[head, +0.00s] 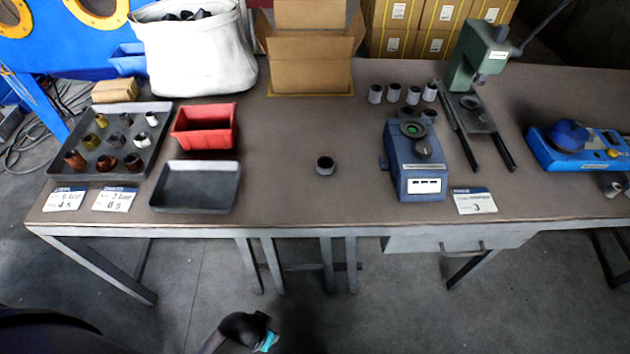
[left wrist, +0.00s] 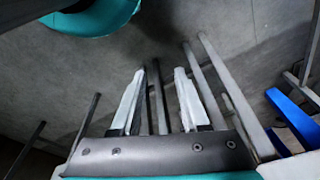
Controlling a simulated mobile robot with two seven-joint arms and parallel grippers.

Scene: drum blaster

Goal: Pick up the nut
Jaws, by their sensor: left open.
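A short dark grey ring-shaped piece (head: 325,165), possibly the nut, stands alone on the middle of the table (head: 285,190). Several similar grey pieces (head: 393,92) stand at the back, left of the green press. A grey tray (head: 52,160) at the left holds several brass, copper, dark and white ring-like pieces. I cannot tell for certain which piece is the nut. My left gripper (left wrist: 160,72) shows in the left wrist view, with two pale fingers apart and nothing between them, over the grey floor. My right gripper is in neither view.
A red bin (head: 205,127) and an empty dark tray (head: 197,188) are on the left. A blue device (head: 420,180), the green press (head: 475,62) and another blue machine (head: 580,150) are on the right. A white bag and cardboard box stand behind. The table's centre is mostly clear.

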